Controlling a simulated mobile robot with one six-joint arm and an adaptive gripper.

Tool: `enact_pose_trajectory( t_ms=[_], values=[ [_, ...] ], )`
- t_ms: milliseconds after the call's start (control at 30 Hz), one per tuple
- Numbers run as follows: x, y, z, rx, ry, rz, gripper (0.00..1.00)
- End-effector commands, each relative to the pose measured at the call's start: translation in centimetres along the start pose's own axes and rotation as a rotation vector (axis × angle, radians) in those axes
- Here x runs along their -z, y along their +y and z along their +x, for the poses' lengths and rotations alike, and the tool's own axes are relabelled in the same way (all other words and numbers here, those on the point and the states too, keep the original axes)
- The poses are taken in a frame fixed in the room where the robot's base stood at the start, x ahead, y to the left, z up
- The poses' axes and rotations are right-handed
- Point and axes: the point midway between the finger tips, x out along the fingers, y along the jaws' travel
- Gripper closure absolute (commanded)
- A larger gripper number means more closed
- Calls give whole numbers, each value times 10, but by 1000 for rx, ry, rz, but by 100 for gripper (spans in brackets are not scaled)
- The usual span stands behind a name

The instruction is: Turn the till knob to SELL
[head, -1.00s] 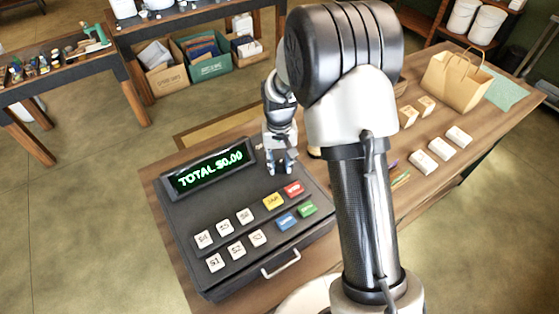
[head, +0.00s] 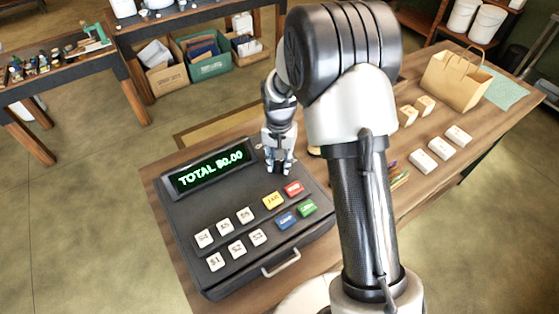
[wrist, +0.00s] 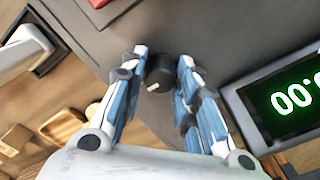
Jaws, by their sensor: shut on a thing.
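The black till (head: 180,225) stands on the wooden counter, and its green display (head: 210,168) reads TOTAL $0.00. In the wrist view the till knob (wrist: 158,78) is a small dark round knob with a pale pointer mark, on the till's top beside the display (wrist: 295,95). My gripper (wrist: 163,66) has its two blue-and-white fingers on either side of the knob and is shut on it. In the head view my gripper (head: 279,170) points down at the till's top, right of the display, and hides the knob. I cannot read any labels around the knob.
Coloured and white keys (head: 247,215) cover the till's front, above a drawer handle (head: 281,264). White blocks (head: 440,148) and a paper bag (head: 455,80) stand on the counter to the right. Bins (head: 205,62) sit under a far table.

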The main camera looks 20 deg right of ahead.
Motion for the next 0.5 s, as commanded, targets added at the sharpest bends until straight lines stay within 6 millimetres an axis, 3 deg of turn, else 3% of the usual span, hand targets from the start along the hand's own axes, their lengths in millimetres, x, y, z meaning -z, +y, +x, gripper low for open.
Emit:
enact_pose_trajectory(
  t_ms=[133, 167, 500],
  values=[
    [0, 0, 0, 1, 1, 2, 95],
    [0, 0, 0, 1, 1, 2, 71],
    [0, 0, 0, 0, 0, 0, 50]
  ],
)
